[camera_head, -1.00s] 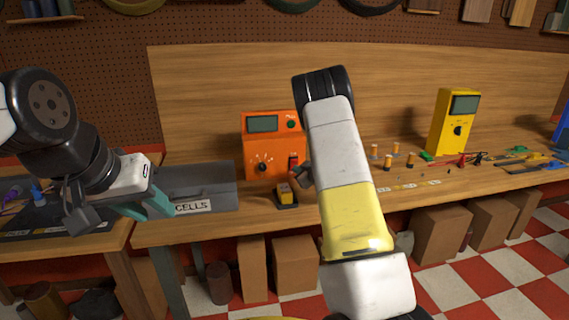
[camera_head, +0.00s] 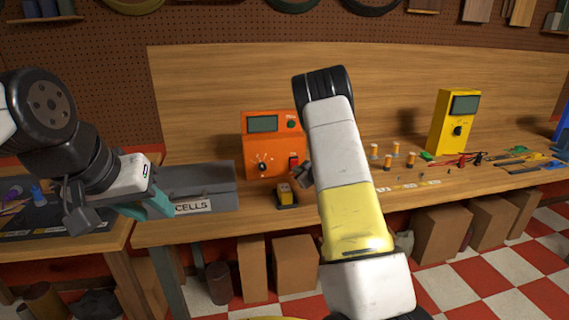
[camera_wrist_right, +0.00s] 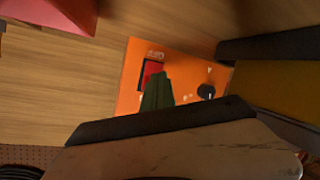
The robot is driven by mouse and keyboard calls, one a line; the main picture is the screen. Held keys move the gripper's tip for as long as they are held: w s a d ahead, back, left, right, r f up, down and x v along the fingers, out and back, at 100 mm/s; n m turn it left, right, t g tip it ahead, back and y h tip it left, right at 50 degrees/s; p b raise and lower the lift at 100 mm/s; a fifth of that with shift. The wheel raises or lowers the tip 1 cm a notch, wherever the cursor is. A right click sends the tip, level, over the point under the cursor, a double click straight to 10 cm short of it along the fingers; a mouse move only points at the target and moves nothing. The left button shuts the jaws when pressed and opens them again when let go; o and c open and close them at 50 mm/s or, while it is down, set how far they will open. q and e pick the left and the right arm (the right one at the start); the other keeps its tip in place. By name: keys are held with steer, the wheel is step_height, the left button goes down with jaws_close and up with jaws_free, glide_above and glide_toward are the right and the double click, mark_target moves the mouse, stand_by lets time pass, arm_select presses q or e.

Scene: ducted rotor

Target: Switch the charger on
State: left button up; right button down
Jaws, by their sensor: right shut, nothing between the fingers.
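The orange charger (camera_head: 258,148) stands on the bench against the wooden back panel, with a display, a dark knob and a green round lamp or button. Its red switch (camera_head: 293,160) is at the lower right of the front. My right gripper (camera_head: 303,176) is shut and empty close to the switch, partly hidden by my forearm. In the right wrist view the dark green fingertips (camera_wrist_right: 158,90) overlap the red switch (camera_wrist_right: 150,70) on the orange front; I cannot tell whether they touch. My left gripper (camera_head: 118,212) is open and empty in front of the grey CELLS bin.

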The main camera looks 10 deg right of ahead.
stand_by(0.4)
steer(key=shift+w+r, duration=0.2)
steer(key=shift+w, duration=0.15)
steer(key=shift+w+r, duration=0.2)
steer(key=shift+w, duration=0.25)
stand_by(0.6)
steer(key=shift+s, duration=0.1)
steer(key=shift+s+f, duration=0.4)
steer(key=shift+s, duration=0.35)
steer(key=shift+s+f, duration=0.35)
steer(key=shift+s, duration=0.4)
steer(key=shift+s+f, duration=0.35)
steer(key=shift+s, duration=0.4)
steer(key=shift+s+f, duration=0.35)
steer(key=shift+s, duration=0.4)
steer(key=shift+d, duration=0.1)
